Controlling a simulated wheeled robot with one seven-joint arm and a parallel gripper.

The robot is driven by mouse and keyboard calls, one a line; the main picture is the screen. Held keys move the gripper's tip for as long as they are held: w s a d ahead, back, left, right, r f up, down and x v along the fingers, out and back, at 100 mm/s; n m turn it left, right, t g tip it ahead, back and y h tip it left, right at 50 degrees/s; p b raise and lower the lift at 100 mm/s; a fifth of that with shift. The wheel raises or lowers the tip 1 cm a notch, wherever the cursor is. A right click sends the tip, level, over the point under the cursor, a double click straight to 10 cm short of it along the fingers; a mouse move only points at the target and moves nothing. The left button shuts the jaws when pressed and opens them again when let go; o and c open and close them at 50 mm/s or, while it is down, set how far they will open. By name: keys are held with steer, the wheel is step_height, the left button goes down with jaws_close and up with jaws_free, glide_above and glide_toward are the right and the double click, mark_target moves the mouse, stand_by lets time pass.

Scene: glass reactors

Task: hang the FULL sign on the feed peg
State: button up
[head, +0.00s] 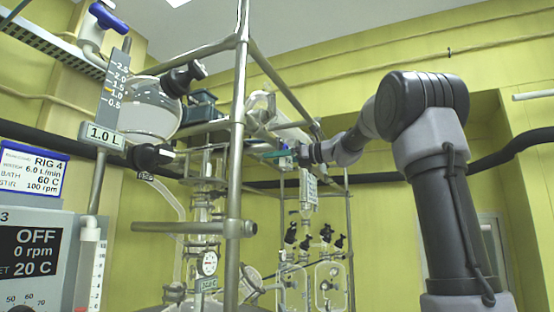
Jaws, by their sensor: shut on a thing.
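My gripper (301,154) reaches in from the right, small and far off, near the upper middle of the rig. It is shut on a thin green piece (274,154), seen almost edge-on; no lettering on it is readable, so I cannot confirm the word FULL. The piece is close to the metal frame and glassware in the picture; I cannot tell whether it touches them. I cannot pick out the feed peg for certain.
A steel upright (237,150) and crossbars stand left of my gripper. A white text label (308,187) shows just below it. Glass reactors (328,286) stand lower down. A RIG 4 board (33,174) and control panel (33,255) are at far left.

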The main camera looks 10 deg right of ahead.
steer(key=shift+f, duration=0.55)
stand_by(0.4)
steer(key=o, duration=1.2)
steer(key=shift+v, duration=3.4)
steer(key=shift+d, duration=0.1)
glide_toward(289, 159)
steer(key=v, duration=0.3)
steer(key=shift+d, duration=0.3)
